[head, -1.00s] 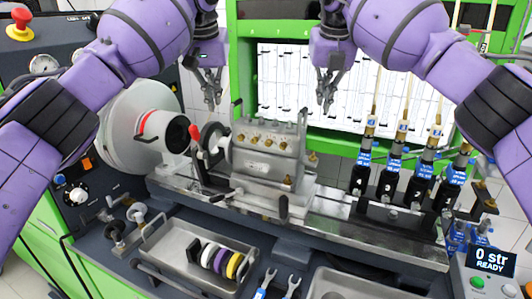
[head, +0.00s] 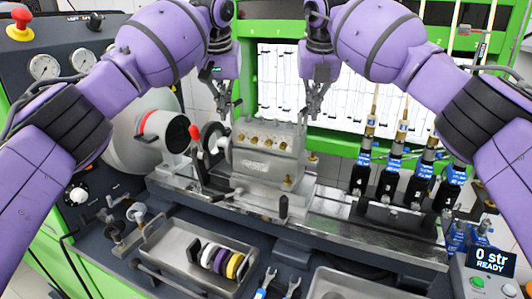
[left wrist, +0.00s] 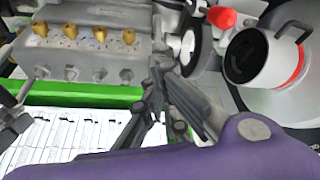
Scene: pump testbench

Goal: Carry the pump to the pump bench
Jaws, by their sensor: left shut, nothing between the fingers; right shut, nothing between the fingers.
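The pump (head: 266,155) is a grey metal block with a row of brass fittings on top. It sits upright on the bench rail beside the drive coupling. My left gripper (head: 225,114) is shut and empty, just above the pump's left end. My right gripper (head: 312,116) is shut and empty, above the pump's right end. In the left wrist view the left fingers (left wrist: 158,68) are beside the end of the pump (left wrist: 85,48). I cannot tell whether either gripper touches it. The pump bench (head: 345,232) carries the metal rail under the pump.
A dark coupling wheel with a red knob (head: 194,132) and a large white drum (head: 128,140) stand left of the pump. Several blue-labelled injectors (head: 393,168) stand to the right. A tray with coloured rings (head: 165,238) lies in front. The rail between pump and injectors is clear.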

